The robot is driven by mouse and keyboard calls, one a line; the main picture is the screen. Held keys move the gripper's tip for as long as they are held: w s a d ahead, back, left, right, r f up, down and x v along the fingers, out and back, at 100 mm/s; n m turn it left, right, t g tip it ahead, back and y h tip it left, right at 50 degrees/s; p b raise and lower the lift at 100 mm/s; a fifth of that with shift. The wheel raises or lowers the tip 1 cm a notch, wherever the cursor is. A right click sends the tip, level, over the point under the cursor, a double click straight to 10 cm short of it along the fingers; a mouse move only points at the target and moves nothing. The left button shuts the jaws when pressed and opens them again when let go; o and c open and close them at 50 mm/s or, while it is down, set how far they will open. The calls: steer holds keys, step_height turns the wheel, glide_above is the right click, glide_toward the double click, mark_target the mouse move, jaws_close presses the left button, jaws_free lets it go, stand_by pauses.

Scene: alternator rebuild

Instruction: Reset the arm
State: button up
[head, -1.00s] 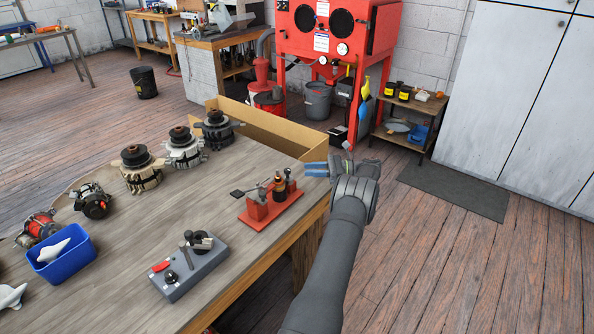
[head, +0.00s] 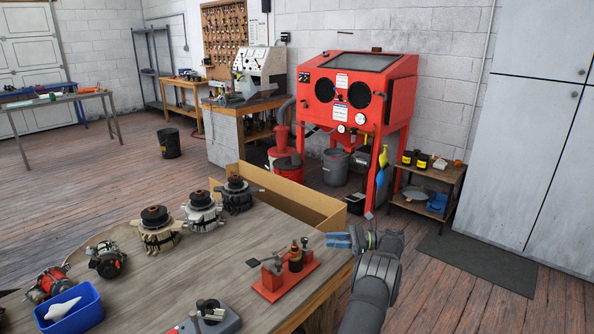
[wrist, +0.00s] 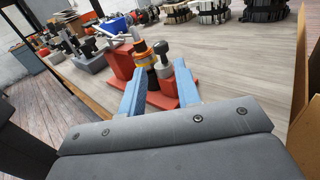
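My gripper (head: 350,238) is at the right edge of the workbench (head: 160,285) in the head view, just right of the red fixture (head: 286,277). Its blue fingers point left toward the bench. In the wrist view the two blue fingers (wrist: 158,90) stand apart with nothing held between them. The red fixture (wrist: 120,62), with its black and orange post, shows beyond and between the fingertips. I cannot tell how far the fingertips are from it.
Several alternator parts (head: 156,230) line the bench's far side. A blue bin (head: 85,318) and a grey control box (head: 205,322) sit at the front. A cardboard box (head: 300,198) adjoins the bench's far edge. A red blasting cabinet (head: 375,100) stands behind.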

mark_target(305, 239)
steer(key=a, duration=0.7)
steer(key=w+a, duration=0.1)
steer(key=a, duration=0.2)
steer(key=shift+a, duration=0.15)
steer(key=s+d, duration=0.1)
steer(key=d, duration=1.1)
steer(key=a, duration=0.8)
steer(key=w+a, duration=0.1)
steer(key=a, duration=0.3)
steer(key=shift+a, duration=0.2)
steer(key=shift+d+m+t, duration=0.25)
steer(key=shift+m+t, duration=0.15)
steer(key=shift+t, duration=0.3)
steer(key=m+t+h, duration=0.2)
steer(key=m+t, duration=0.1)
steer(key=t, duration=0.1)
steer(key=m+t+h, duration=0.2)
steer(key=m+t, duration=0.1)
steer(key=t, duration=0.1)
steer(key=shift+s+a+t+h, duration=0.1)
steer(key=shift+t+h, duration=0.2)
steer(key=shift+t, duration=0.1)
steer(key=v, duration=1.5)
steer(key=shift+s+d+m+t, duration=0.2)
steer(key=shift+s+m+t, duration=0.1)
steer(key=shift+s+m, duration=0.1)
